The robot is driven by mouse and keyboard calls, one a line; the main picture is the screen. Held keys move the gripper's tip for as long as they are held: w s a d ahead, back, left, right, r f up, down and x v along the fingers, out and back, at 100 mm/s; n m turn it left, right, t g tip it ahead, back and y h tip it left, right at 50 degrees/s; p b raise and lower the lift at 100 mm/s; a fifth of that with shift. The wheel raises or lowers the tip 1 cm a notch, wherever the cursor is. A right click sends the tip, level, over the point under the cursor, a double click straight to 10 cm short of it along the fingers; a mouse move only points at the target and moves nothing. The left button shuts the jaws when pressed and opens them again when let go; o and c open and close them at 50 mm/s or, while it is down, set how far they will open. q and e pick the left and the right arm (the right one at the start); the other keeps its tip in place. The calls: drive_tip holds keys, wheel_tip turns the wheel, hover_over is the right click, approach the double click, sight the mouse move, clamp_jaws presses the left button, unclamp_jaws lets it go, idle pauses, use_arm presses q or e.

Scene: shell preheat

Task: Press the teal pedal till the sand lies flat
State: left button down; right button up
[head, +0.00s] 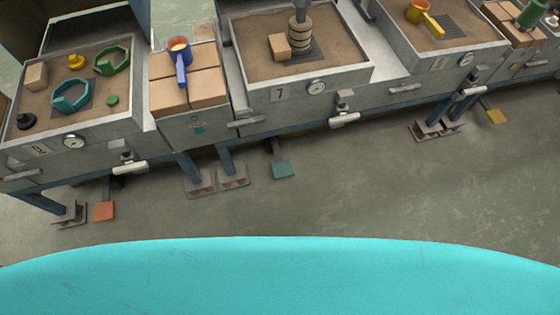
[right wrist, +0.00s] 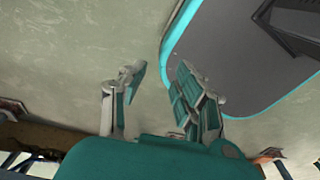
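The teal pedal (head: 283,169) is a small flat plate near the floor in the head view, below the middle sand box (head: 373,72) marked 7. The brown sand (head: 255,38) in that box looks mostly smooth; its exact level is hard to tell. A wooden block (head: 279,46) and a stack of tan rings (head: 300,37) under a metal post stand in it. My right gripper (right wrist: 163,85) is open and empty in the right wrist view, its two fingers apart above bare floor. Neither gripper shows in the head view, and nothing touches the teal pedal.
An orange pedal (head: 104,211) lies below the left sand box (head: 95,131), and a yellow pedal (head: 496,116) at the right. Steel feet (head: 233,177) stand left of the teal pedal. The floor (head: 350,195) in front is clear.

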drive_tip(key=c, duration=0.4)
drive_tip(key=shift+w, duration=0.1)
clamp_jaws()
drive_tip(key=shift+w, duration=0.5)
drive_tip(key=shift+s, duration=0.2)
